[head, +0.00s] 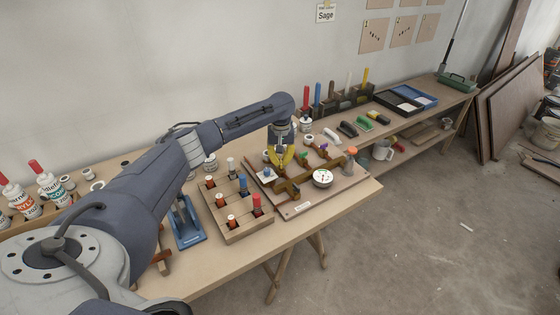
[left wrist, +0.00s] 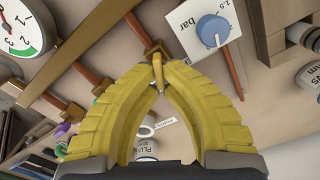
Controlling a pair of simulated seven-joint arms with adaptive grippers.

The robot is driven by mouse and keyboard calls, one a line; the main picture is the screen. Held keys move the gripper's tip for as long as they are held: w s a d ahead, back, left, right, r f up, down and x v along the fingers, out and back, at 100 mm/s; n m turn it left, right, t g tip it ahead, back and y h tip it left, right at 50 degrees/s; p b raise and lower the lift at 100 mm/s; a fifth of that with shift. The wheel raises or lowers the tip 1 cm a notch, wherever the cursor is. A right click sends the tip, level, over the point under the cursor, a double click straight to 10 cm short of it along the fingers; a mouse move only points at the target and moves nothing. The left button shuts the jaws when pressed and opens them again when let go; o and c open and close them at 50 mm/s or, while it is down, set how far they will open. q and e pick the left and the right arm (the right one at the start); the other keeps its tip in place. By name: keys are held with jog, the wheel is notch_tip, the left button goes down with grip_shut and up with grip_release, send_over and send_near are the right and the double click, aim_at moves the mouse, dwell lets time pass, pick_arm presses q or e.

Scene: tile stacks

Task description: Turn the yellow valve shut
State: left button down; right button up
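The yellow valve handle (left wrist: 158,75) is a thin yellow lever on a brown pipe in the left wrist view. It lies between the tips of my left gripper (left wrist: 157,66), whose yellow fingers come together around it and appear to touch it on both sides. In the head view my left gripper (head: 283,158) points down over the rear left of the pipe board (head: 301,208) and hides the handle. The board carries brown pipes, a round white gauge (head: 322,178), which also shows in the left wrist view (left wrist: 20,32), and a blue knob (left wrist: 212,30) on a white card. My right gripper is not in view.
A wooden block with red, orange and blue pegs (head: 243,231) stands left of the board. A blue stand (head: 187,236) is farther left. The bench's front right corner is bare.

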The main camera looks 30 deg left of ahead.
pick_arm(q)
jog(key=m, duration=0.6)
jog(key=shift+d, duration=0.25)
jog(key=m, duration=0.6)
jog(key=shift+d, duration=0.25)
jog(key=shift+m, duration=0.3)
jog(key=c, duration=1.5)
grip_release()
jog(key=shift+c, duration=0.2)
notch_tip(320, 180, up, 12)
